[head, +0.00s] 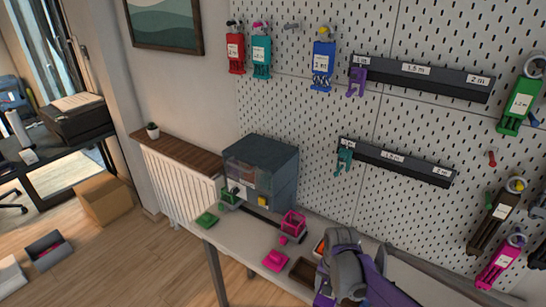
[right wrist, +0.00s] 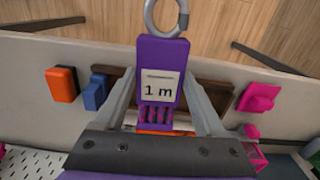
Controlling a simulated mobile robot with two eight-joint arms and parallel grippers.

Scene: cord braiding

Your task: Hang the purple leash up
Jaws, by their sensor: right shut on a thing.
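The purple leash (right wrist: 165,55) shows in the right wrist view with a "1 m" label and a metal ring at its top. My right gripper (right wrist: 160,88) is shut on its sides, near the label. In the head view my right arm is at the bottom centre, over the table, and its gripper is hard to make out there. A purple hook (head: 357,81) sits at the "1 m" mark of the upper black rail (head: 430,80) on the pegboard. My left gripper is not in view.
The lower black rail (head: 405,165) has a teal hook (head: 344,158). Red, teal, blue and green tagged items hang on the pegboard (head: 300,110). A grey machine (head: 270,165) stands on the table (head: 225,232). A pink block (head: 275,261) and a green block (head: 206,220) lie there.

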